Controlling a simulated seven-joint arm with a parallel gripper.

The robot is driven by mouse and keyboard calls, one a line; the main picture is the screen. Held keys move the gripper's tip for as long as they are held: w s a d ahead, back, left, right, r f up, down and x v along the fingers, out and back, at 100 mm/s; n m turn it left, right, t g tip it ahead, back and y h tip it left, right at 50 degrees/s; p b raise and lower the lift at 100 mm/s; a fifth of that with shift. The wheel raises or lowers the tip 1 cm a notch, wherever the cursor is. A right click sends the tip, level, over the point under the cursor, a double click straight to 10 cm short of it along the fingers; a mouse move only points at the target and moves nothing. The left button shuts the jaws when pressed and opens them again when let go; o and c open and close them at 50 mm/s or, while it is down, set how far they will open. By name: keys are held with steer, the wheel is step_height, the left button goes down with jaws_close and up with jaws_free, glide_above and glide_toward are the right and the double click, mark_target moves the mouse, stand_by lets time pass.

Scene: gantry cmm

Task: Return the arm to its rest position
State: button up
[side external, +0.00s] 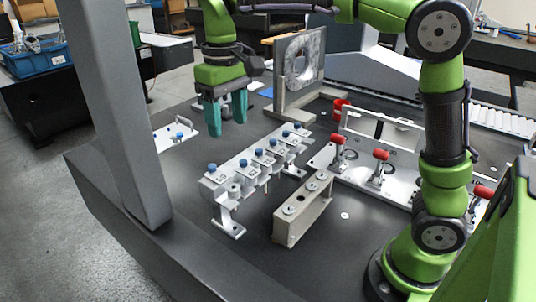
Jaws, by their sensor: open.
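My gripper (226,108) has teal fingers that point downward. It is open, with a gap between the fingers, and I see nothing held in it. It hangs above the dark table, behind and above the left part of the metal rack with blue-topped pieces (257,160). My green arm reaches from its base at the lower right up over the table to the gripper.
A fixture with red-handled clamps (380,172) is at the right. A small white plate (176,136) lies left. A grey column (118,110) rises in front.

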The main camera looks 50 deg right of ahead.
steer(key=s+d+f+m+t+y, duration=0.1)
steer(key=s+d+f+m+t, duration=0.1)
steer(key=s, duration=0.5)
steer(key=s+d+f+m+t+y, duration=0.1)
steer(key=s+d+f+m+t, duration=0.1)
steer(key=s, duration=0.6)
steer(key=d+f+t, duration=0.1)
steer(key=d+t, duration=0.1)
steer(key=t, duration=0.1)
steer(key=shift+s+d, duration=0.15)
steer(key=shift+s, duration=0.05)
steer(key=shift+f, duration=0.1)
